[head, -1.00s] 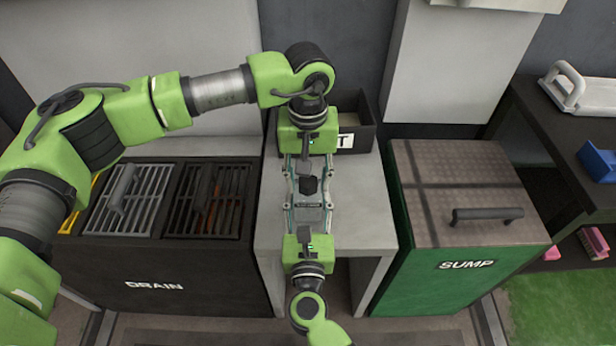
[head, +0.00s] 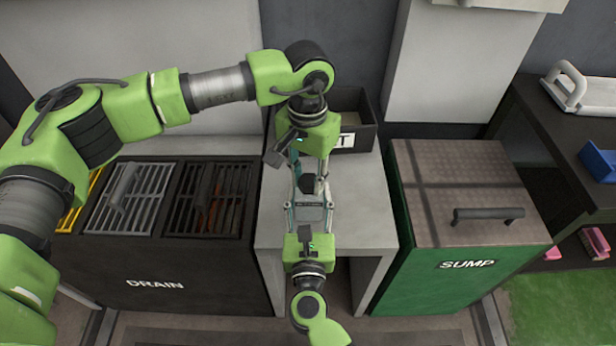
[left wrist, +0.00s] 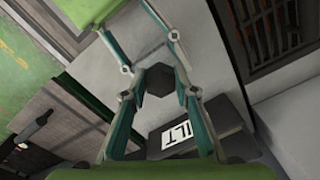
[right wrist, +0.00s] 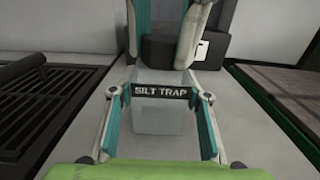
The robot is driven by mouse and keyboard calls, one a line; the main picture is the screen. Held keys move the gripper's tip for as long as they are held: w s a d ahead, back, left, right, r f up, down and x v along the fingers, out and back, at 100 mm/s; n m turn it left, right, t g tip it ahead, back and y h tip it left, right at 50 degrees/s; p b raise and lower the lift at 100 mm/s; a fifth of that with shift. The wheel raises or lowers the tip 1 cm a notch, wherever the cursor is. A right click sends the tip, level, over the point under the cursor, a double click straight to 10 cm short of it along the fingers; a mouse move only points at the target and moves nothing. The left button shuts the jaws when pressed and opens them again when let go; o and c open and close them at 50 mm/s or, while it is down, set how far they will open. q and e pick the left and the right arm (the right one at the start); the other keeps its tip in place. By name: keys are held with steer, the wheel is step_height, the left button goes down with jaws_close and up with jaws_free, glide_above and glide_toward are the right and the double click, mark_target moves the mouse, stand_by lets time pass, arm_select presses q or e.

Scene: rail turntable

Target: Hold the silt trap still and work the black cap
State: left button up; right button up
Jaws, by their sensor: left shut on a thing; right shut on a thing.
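The silt trap (head: 309,214) is a small clear box with a dark label band, standing on the grey bench. In the right wrist view the box (right wrist: 160,118) sits between the fingers of my right gripper (right wrist: 160,94), which is shut on it. The black cap (head: 307,184) is at the far side of the trap. In the left wrist view the cap (left wrist: 160,79) looks hexagonal and lies between the fingertips of my left gripper (left wrist: 160,84), which is shut on it. In the head view the left gripper (head: 309,181) is turned and partly hides the trap's far end.
A dark bin with a white label (head: 361,139) stands behind on the bench (head: 362,215). The black DRAIN unit (head: 150,275) with grates is at the left. The green SUMP box (head: 455,285) with a handled lid is at the right. The bench is bare right of the trap.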

arm_select(q)
steer(key=m, duration=0.6)
steer(key=shift+w+a, duration=0.1)
steer(key=o, duration=1.3)
steer(key=shift+o, duration=0.6)
steer(key=shift+r, duration=2.05)
